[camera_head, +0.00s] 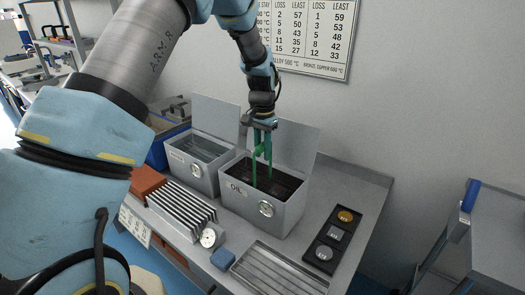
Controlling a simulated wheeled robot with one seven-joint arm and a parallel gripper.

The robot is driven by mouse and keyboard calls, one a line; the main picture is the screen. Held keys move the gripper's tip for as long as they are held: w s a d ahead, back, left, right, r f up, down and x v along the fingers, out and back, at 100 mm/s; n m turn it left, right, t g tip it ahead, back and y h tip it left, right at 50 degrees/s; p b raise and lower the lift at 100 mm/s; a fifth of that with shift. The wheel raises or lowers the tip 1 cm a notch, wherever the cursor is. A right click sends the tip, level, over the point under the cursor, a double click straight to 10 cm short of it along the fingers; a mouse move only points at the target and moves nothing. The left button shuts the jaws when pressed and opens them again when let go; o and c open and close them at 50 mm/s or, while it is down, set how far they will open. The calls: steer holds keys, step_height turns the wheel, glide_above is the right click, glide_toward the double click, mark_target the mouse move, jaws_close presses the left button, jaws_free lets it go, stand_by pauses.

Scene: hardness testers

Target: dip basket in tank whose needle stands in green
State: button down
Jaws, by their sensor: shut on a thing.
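My gripper (264,129) is shut on the top of a green basket handle (254,167) above the right tank. The handle's legs run down into the dark liquid of the grey tank marked OIL (236,193). The basket's lower part is hidden in the liquid. A round gauge (266,208) is on this tank's front. The left grey tank (190,172) holds a clear, pale liquid and has its own round gauge (196,170). Both lids are raised. The needles and dial colours are too small to tell.
A striped rack (180,208), a white dial (208,238), a blue block (223,259) and a ribbed metal tray (275,270) lie in front of the tanks. A black tray with round and square pieces (320,262) is to the right. A wall chart hangs behind.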

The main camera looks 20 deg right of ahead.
steer(key=shift+r, duration=0.25)
steer(key=shift+r+p, duration=0.65)
steer(key=shift+r, duration=0.15)
steer(key=shift+f, duration=0.2)
steer(key=shift+f+b, duration=0.45)
steer(key=shift+f, duration=0.3)
steer(key=shift+r, duration=0.1)
steer(key=shift+r+p, duration=3.85)
steer(key=shift+r, duration=1.8)
